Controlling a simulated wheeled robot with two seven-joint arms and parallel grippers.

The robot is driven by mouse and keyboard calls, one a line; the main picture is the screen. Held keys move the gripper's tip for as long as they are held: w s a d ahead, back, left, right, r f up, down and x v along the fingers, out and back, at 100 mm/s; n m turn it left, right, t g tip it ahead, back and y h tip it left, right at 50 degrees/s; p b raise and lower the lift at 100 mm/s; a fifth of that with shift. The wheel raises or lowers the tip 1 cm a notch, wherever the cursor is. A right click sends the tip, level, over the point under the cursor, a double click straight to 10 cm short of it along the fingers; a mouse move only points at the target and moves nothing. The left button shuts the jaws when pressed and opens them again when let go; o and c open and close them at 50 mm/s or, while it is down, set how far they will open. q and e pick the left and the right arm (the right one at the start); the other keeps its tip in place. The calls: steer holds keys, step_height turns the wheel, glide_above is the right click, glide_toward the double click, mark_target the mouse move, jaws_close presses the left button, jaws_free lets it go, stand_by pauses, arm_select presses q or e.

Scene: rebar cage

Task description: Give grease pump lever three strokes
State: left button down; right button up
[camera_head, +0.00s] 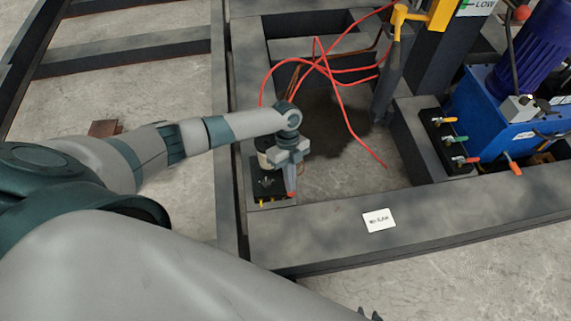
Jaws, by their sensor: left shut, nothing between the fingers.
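The grease pump (264,186) appears to be the small unit with a black base and yellow fittings on the left side of the dark frame. My left gripper (289,172) is over the right side of this unit, pointing down, and is shut with nothing between its fingers. A red tip (291,194) shows just below the fingers; it may be the end of the lever. The rest of the lever is hidden, and I cannot tell whether the gripper touches it.
Red hoses (345,108) loop across the frame opening near a dark floor stain. A blue unit (485,120) with a purple motor (533,50) and a valve block (449,143) stand at right. A white label (379,220) lies on the front beam (440,211).

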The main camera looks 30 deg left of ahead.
mark_target(291, 196)
arm_select(q)
steer(key=shift+x, duration=0.75)
steer(key=shift+b, duration=0.3)
steer(key=shift+s+d+f, duration=0.2)
steer(key=shift+s+f, duration=0.1)
steer(key=shift+f, duration=0.25)
steer(key=shift+f+b, duration=0.1)
steer(key=shift+b, duration=0.2)
steer(key=shift+s+d+f+b, duration=0.2)
steer(key=shift+f+b, duration=0.1)
steer(key=shift+f, duration=0.35)
